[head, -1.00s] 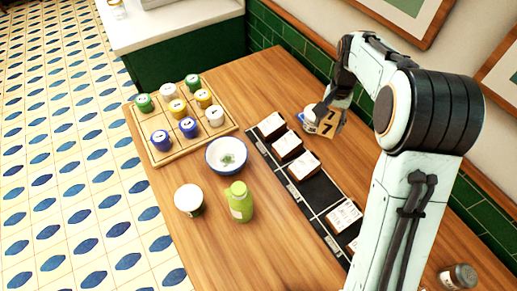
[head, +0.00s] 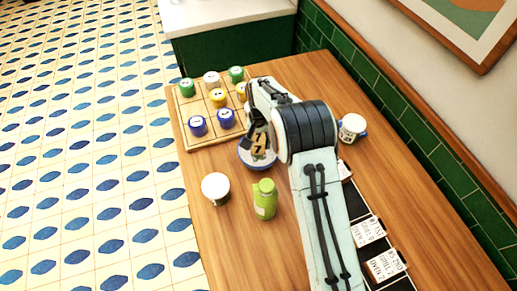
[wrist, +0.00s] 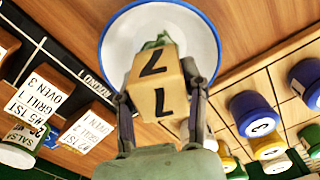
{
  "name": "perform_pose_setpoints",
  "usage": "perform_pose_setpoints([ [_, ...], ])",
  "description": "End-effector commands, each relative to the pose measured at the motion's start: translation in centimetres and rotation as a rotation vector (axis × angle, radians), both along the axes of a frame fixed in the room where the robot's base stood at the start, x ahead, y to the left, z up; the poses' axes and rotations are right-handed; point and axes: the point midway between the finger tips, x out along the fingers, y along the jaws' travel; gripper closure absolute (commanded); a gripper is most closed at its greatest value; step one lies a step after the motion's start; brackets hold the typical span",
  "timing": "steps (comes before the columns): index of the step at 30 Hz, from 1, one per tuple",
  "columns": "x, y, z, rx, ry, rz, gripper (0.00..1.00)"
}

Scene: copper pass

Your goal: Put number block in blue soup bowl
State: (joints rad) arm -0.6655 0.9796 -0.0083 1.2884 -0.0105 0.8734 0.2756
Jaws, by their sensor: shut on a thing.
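The number block (head: 260,153) is tan with black 7s. My gripper (head: 262,143) is shut on it, with a finger on each side, and the wrist view shows the block (wrist: 153,75) between the fingers. The blue soup bowl (head: 244,156) is blue outside and white inside, and my gripper and the block partly hide it in the head view. In the wrist view the bowl (wrist: 115,45) lies behind the block, which overlaps its middle. Some green shows inside the bowl. The block appears over the bowl; I cannot tell whether they touch.
A wooden grid board (head: 185,112) with coloured jars is at the back left. A green bottle (head: 265,200) and a white tub (head: 215,188) stand in front of the bowl.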

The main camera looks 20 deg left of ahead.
Motion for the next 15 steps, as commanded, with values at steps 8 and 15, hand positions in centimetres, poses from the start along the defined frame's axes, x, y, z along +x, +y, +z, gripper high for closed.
perform_pose_setpoints([
  [8,0.0,-0.1,-3.6,-0.001,0.001,-0.001,0.94],
  [15,0.0,0.0,-3.9,0.000,-0.001,-0.001,0.94],
])
